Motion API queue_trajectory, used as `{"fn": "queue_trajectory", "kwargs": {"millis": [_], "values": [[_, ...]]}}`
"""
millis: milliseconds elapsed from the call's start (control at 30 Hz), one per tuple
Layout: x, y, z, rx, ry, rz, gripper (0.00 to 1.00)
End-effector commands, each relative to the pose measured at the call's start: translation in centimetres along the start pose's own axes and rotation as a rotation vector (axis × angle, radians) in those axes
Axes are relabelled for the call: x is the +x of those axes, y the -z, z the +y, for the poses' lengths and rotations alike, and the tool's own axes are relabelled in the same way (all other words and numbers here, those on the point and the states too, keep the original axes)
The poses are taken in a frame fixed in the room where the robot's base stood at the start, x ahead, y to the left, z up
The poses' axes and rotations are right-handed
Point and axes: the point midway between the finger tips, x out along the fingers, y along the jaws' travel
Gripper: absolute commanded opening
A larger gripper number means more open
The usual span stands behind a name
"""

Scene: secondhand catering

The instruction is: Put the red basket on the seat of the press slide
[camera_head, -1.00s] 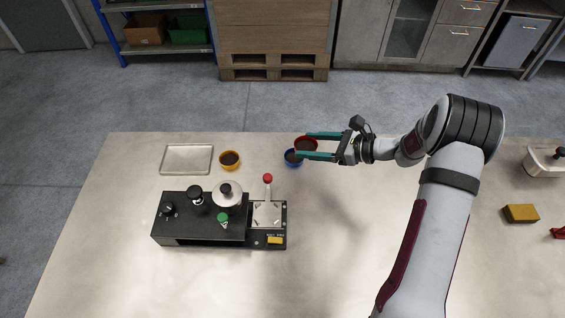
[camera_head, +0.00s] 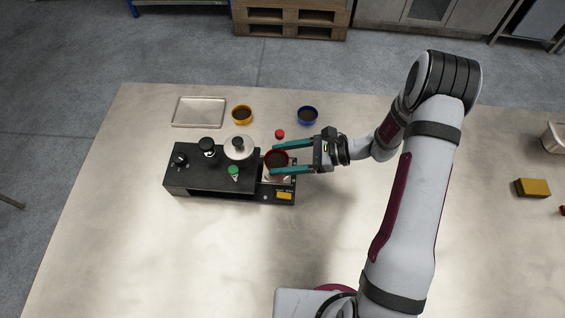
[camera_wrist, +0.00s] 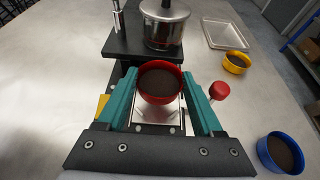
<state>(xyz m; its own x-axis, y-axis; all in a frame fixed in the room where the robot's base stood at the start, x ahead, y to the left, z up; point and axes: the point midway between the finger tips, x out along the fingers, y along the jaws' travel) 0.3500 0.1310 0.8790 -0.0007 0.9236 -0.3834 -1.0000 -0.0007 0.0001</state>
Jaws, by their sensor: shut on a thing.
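The red basket (camera_head: 276,160), filled with dark grounds, is between the teal fingers of my gripper (camera_head: 292,158), which is shut on it. In the wrist view the red basket (camera_wrist: 160,82) looks upright and sits over the pale metal seat of the press slide (camera_wrist: 158,116). I cannot tell whether the basket touches the seat or hangs just above it. The black press (camera_head: 215,180) stands to the left, with the slide (camera_head: 285,199) at its right end. The basket and fingers hide most of the seat in the head view.
A red-knobbed lever (camera_wrist: 219,91) stands close beside my gripper's finger. A blue basket (camera_head: 307,115) and a yellow basket (camera_head: 242,114) stand behind the press, near a metal tray (camera_head: 199,112). A yellow sponge-like block (camera_head: 533,188) lies far right. The front table is clear.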

Motion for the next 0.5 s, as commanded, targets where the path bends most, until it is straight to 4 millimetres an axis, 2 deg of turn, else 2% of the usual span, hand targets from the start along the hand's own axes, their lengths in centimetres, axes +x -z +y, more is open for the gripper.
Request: {"fn": "queue_trajectory", "kwargs": {"millis": [100,167,500], "values": [[1.0,2.2,0.0,0.004,0.0,-0.001,0.15],[1.2,2.8,0.0,0.001,0.0,0.0,0.15],[1.3,3.2,0.0,0.001,0.001,0.0,0.15]]}}
